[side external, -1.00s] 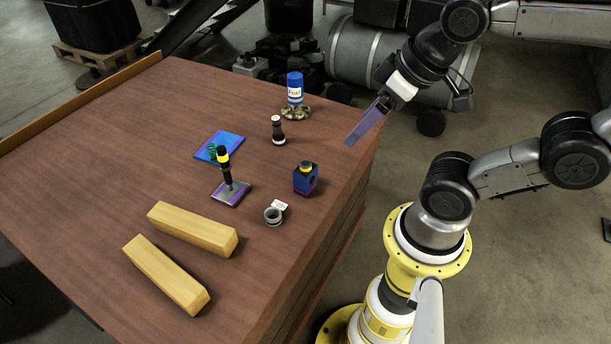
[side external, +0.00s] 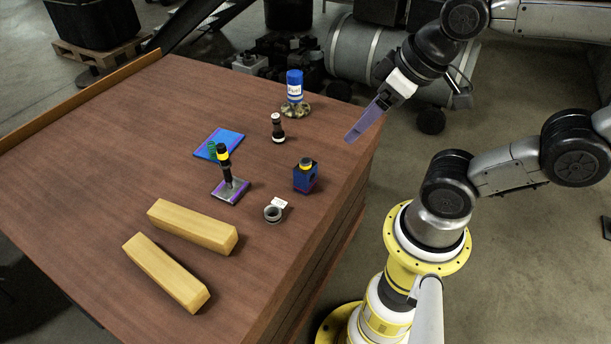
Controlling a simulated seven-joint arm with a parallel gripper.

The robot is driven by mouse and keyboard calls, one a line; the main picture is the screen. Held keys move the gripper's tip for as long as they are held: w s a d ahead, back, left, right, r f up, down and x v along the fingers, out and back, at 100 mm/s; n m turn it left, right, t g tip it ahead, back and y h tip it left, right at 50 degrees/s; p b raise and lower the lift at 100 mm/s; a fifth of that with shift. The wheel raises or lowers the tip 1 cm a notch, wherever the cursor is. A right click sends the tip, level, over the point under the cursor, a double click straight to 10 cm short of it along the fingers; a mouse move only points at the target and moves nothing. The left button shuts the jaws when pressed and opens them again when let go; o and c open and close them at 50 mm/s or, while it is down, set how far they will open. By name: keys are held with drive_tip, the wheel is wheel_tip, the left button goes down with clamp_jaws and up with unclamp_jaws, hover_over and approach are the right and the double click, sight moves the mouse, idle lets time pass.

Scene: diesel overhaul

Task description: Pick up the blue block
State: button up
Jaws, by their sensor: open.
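The blue block (side external: 305,180) is a small dark blue cube-like piece with reddish lower edges and a black and yellow round piece on top. It stands on the brown table near its right edge. My gripper (side external: 360,128) is above the table's back right edge, up and to the right of the block and well apart from it. Its long translucent bluish fingers point down and left. It is open with nothing between the fingers; the fingers overlap in this view.
Near the block are a grey ring (side external: 272,214) with a white tag, a black bottle-like piece (side external: 278,130), a blue can (side external: 294,88), a black-and-yellow part on a plate (side external: 230,190) and a blue flat plate (side external: 218,145). Two wooden bars (side external: 165,272) lie in front. The table's left (side external: 90,160) is clear.

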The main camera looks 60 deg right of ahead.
drive_tip(key=w+a+r+m+t+y, duration=0.1)
drive_tip(key=w+r+m+t, duration=0.3)
drive_tip(key=w, duration=0.4)
drive_tip(key=w+a+r+m+t, duration=0.25)
drive_tip(key=w+r+m, duration=0.2)
drive_tip(key=w, duration=0.45)
drive_tip(key=w+d+f+m+t+h, duration=0.2)
drive_tip(key=w+m, duration=0.1)
drive_tip(key=w, duration=0.3)
drive_tip(key=g+h, duration=0.3)
drive_tip(key=h, duration=1)
approach(307, 166)
drive_tip(key=shift+s+a+n+t, duration=0.25)
drive_tip(key=shift+s+a+n, duration=0.35)
drive_tip(key=shift+s+n, duration=0.2)
drive_tip(key=shift+x, duration=6.9)
drive_tip(key=shift+w+a+f, duration=0.1)
drive_tip(key=shift+a+f, duration=0.05)
